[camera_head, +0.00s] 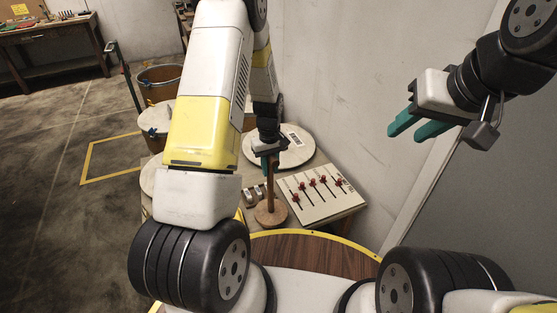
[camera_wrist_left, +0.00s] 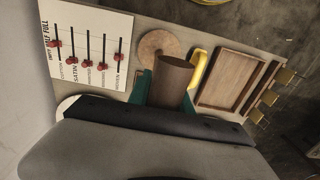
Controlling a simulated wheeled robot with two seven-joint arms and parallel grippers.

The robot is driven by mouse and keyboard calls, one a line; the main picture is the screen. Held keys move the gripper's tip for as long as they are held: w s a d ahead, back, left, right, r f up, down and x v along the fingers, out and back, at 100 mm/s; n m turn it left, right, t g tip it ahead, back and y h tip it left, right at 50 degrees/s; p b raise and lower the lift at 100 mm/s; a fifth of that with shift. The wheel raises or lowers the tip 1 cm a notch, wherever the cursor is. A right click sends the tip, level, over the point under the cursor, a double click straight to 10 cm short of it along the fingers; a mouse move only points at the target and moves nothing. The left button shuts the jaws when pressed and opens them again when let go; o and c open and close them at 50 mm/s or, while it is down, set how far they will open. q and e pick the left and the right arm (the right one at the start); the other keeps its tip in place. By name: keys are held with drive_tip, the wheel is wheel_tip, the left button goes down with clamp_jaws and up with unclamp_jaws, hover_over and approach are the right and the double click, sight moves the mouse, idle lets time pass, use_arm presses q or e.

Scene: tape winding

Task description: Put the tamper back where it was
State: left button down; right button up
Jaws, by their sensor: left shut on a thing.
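The tamper (camera_head: 270,184) shows in the head view as an upright brown wooden rod below my left gripper (camera_head: 268,156). In the left wrist view the tamper (camera_wrist_left: 172,82) is a thick brown cylinder between the green fingers of my left gripper (camera_wrist_left: 165,97), which is shut on it. A round tan disc (camera_head: 270,213) lies at the rod's lower end; it also shows in the left wrist view (camera_wrist_left: 158,46). I cannot tell whether rod and disc touch or are joined. My right gripper (camera_head: 416,122) is empty, its green fingers apart, high at the right.
A white board with red sliders (camera_head: 318,193) lies right of the disc. A round white lid (camera_head: 291,146) is behind. A wooden tray (camera_wrist_left: 228,80) and a yellow curved piece (camera_wrist_left: 200,66) show in the left wrist view. Bins (camera_head: 158,80) stand behind left; a wall closes the right.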

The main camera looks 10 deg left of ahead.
sight(270, 187)
use_arm(q)
drive_tip(key=shift+f, duration=1.95)
drive_tip(key=c, duration=1.2)
unclamp_jaws()
drive_tip(key=shift+o, duration=0.2)
